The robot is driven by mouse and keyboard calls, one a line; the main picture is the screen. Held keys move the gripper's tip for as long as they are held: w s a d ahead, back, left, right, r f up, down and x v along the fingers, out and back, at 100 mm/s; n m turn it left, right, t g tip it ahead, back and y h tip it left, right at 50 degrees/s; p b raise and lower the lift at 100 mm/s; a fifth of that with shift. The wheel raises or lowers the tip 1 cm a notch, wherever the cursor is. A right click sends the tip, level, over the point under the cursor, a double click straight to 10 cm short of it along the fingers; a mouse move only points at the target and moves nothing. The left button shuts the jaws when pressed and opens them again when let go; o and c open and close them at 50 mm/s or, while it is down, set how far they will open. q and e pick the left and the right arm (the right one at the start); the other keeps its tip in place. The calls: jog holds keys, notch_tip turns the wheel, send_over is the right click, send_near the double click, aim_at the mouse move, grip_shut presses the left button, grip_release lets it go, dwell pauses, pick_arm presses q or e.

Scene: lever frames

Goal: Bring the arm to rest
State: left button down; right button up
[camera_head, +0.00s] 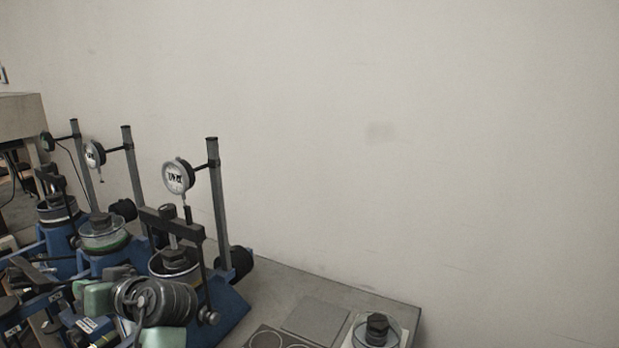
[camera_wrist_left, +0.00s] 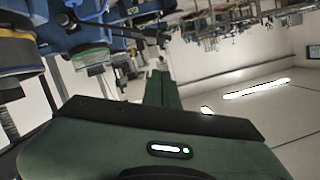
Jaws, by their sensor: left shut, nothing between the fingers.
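Several blue lever frames stand in a row at the left of the head view; the nearest lever frame (camera_head: 228,308) has a grey post and a round dial gauge (camera_head: 178,177). Behind it are a second dial gauge (camera_head: 95,154) and a third (camera_head: 47,141). My left gripper (camera_wrist_left: 160,68) shows in the left wrist view, its green fingers together with nothing between them. Blue frame parts (camera_wrist_left: 88,38) appear beyond it at the upper left, apparently upside down. I cannot clearly make out the left gripper in the head view. My right gripper is not in view.
A grey bench top (camera_head: 285,285) runs along the pale wall (camera_head: 400,130). A clear round dish with a black knob (camera_head: 377,328) sits near its right end, beside a flat grey plate (camera_head: 316,320). A dark ribbed cylinder (camera_head: 155,302) crowds the lower left.

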pick_arm(q)
jog(key=s+d+f+m+h, duration=0.2)
jog(key=s+d+f+h, duration=0.15)
jog(key=f, duration=0.35)
jog(key=s+d+f+m+h, duration=0.2)
jog(key=s+d+f, duration=0.15)
jog(key=f, duration=0.45)
jog(key=s+d+f+m+h, duration=0.2)
jog(key=s+f, duration=0.3)
jog(key=f, duration=0.2)
jog(key=s+d+f+m+g+h, duration=0.1)
jog(key=s+d+f+m+h, duration=0.2)
jog(key=s+d, duration=0.5)
jog(key=s+d+f+m+g+h, duration=0.15)
jog(key=s+d+f+h, duration=0.3)
jog(key=s, duration=0.55)
notch_tip(320, 180, down, 28)
jog(key=s+g+b, duration=0.1)
jog(key=s, duration=0.1)
jog(key=s+a+f+g, duration=0.1)
jog(key=s+a+f, duration=0.1)
jog(key=s+f, duration=1.3)
jog(key=shift+s+a+f+y+b, duration=0.3)
jog(key=shift+s+f+y+b, duration=0.1)
jog(key=shift+s, duration=0.1)
jog(key=shift+m, duration=0.25)
